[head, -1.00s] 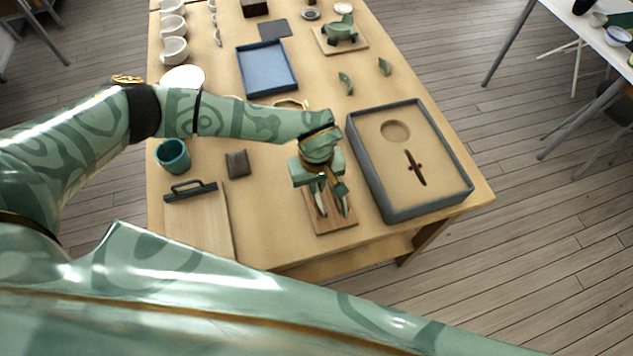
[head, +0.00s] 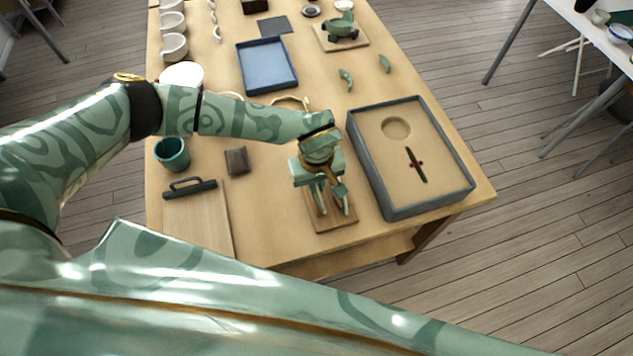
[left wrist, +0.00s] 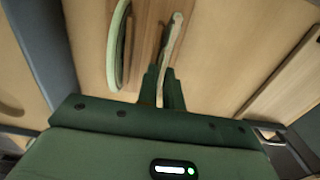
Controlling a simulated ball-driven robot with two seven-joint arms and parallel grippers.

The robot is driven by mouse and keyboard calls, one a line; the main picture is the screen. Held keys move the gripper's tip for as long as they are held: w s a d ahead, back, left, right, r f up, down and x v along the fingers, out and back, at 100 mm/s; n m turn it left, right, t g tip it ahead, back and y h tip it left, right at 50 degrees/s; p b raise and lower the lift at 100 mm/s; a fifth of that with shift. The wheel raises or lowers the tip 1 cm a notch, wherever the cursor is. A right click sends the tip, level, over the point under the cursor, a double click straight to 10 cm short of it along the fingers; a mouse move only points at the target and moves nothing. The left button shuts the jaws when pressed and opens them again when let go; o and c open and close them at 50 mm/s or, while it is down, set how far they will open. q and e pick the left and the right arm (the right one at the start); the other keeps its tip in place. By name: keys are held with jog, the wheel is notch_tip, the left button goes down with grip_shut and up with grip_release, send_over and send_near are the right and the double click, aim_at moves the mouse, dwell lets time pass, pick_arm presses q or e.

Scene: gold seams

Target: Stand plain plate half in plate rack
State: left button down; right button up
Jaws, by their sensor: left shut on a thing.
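The wooden plate rack (head: 336,226) lies near the front edge of the table, left of the grey tray, and also shows in the left wrist view (left wrist: 148,25). My left gripper (head: 318,186) is above the rack, pointing down. In the left wrist view, its fingers (left wrist: 161,90) are shut on the pale plain plate half (left wrist: 171,45), seen edge-on over the rack. A second, green-rimmed piece (left wrist: 118,45) stands beside it, apart from the fingers. Whether the plain half's lower edge sits in a slot is hidden. My right gripper is not in view.
A grey-walled sand-coloured tray (head: 447,148) stands close on the right. A blue tray (head: 266,66), green shards (head: 346,78), a brown block (head: 237,161), a teal cup (head: 172,153) and a board with a dark handle (head: 197,220) are around. Bare table lies left of the rack.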

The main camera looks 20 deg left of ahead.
pick_arm(q)
jog(key=shift+f, duration=0.15)
dwell(0.4)
jog(key=c, duration=1)
grip_release()
jog(key=shift+r+p, duration=2.3)
jog(key=shift+r, duration=0.7)
